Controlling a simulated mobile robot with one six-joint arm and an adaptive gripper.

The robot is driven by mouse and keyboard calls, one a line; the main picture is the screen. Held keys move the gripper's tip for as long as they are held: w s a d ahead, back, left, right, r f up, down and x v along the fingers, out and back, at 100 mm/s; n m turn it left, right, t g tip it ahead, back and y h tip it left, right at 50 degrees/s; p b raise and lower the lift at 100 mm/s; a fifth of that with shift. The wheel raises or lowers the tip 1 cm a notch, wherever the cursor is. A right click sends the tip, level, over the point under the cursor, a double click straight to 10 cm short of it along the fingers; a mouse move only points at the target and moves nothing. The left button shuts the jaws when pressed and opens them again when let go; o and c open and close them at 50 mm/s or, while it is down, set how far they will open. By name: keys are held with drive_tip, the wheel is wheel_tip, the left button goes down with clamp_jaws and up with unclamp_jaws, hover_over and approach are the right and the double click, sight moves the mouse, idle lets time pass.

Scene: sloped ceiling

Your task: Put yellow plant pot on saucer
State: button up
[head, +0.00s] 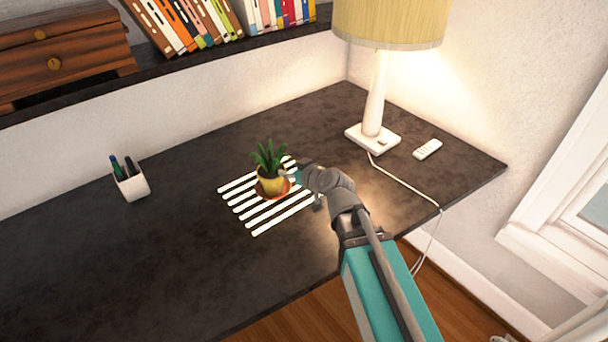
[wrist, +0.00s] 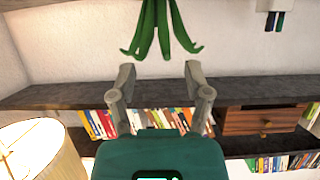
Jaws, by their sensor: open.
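The yellow plant pot (head: 270,186) holds a spiky green plant (head: 268,157) and stands upright on the reddish-orange saucer (head: 273,198) in the head view. The saucer's rim shows around the pot's base. My gripper (head: 297,177) is just right of the pot, with its fingers partly hidden by my wrist. In the wrist view, which is upside down, my gripper (wrist: 159,70) is open and empty. The plant's leaves (wrist: 160,30) show beyond the fingertips there, and the pot and saucer are out of that view.
The saucer is on a white striped mat (head: 245,212) on the dark desk (head: 190,255). A white pen cup (head: 132,184) stands left. A lamp (head: 374,105), its cord and a remote (head: 428,149) are at right. A shelf with books runs along the back. The desk's front left is clear.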

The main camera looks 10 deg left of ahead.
drive_tip(key=s+d+f+m+g+h, duration=0.1)
drive_tip(key=d+f, duration=0.1)
drive_tip(key=d, duration=0.3)
drive_tip(key=d+f+m+g+h, duration=0.1)
drive_tip(key=d+f+g+h, duration=0.1)
drive_tip(key=d, duration=0.4)
drive_tip(key=s+d+f+m+g+h, duration=0.1)
drive_tip(key=d+f+m+h, duration=0.1)
drive_tip(key=d+f, duration=0.2)
drive_tip(key=shift+s+d+f, duration=0.15)
drive_tip(key=shift+d, duration=0.45)
drive_tip(key=shift+s+d+f, duration=0.1)
drive_tip(key=shift+s+d, duration=0.05)
drive_tip(key=shift+d, duration=0.4)
drive_tip(key=s+d+f+m+g+h, duration=0.1)
drive_tip(key=s+d+m+g+h, duration=0.1)
drive_tip(key=d, duration=0.6)
drive_tip(key=s+d+f+m+g+h, duration=0.2)
drive_tip(key=s+d, duration=0.3)
drive_tip(key=d, duration=0.3)
drive_tip(key=shift+s+d+m+g+h, duration=0.15)
drive_tip(key=shift+d+m+g+h, duration=0.15)
drive_tip(key=shift+m+g+h, duration=0.45)
drive_tip(key=shift+r+t, duration=0.1)
drive_tip(key=shift+t, duration=0.15)
wheel_tip(320, 180, up, 5)
drive_tip(key=p, duration=0.5)
drive_tip(key=shift+r, duration=0.1)
